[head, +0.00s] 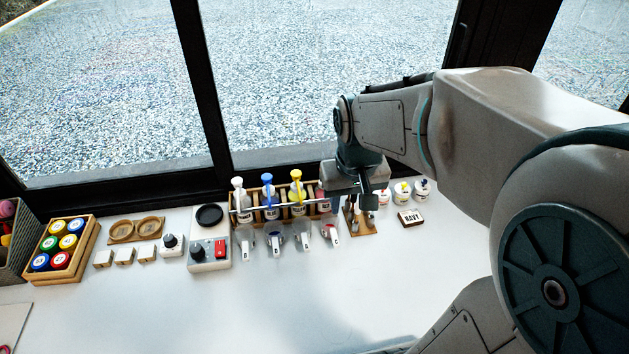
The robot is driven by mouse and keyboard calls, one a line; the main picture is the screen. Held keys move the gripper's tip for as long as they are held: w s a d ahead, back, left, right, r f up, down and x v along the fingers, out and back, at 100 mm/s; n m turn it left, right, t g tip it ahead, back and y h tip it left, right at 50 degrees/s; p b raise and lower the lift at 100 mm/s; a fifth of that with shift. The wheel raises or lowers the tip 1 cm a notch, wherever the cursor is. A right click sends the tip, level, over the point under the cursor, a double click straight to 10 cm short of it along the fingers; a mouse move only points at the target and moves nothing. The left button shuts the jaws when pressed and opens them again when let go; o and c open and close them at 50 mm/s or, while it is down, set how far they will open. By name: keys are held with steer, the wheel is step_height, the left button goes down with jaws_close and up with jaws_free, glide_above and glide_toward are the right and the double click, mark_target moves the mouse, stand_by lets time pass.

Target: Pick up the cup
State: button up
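Several small cups with pale label-like fronts stand in a row on the white table in the head view: a left one (246,238), one with a blue tint (275,234), one beside it (302,231) and a right one (329,230) with a red mark. My gripper (352,200) points down behind and to the right of the right cup, over the right end of the bottle rack. It looks apart from the cups. Its fingertips are small and dark against the rack, so their opening is unclear.
A wooden rack (233,215) holds several pump bottles behind the cups. A scale-like device (209,252) stands to their left. A wooden stand (364,229), small white jars (402,191) and a "NAVY" block (410,218) are at right. The table front (270,310) is clear.

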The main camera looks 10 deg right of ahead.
steer(key=g+b, duration=0.1)
steer(key=g, duration=0.1)
glide_above(335, 236)
step_height(335, 236, down, 8)
step_height(335, 236, down, 8)
steer(key=shift+d+f+p, duration=0.15)
steer(key=shift+f+p, duration=0.1)
steer(key=shift+p, duration=0.15)
steer(key=shift+a+f+p, duration=0.2)
steer(key=shift+f+p, duration=0.5)
steer(key=shift+f, duration=1.9)
steer(key=shift+c, duration=0.3)
jaws_close()
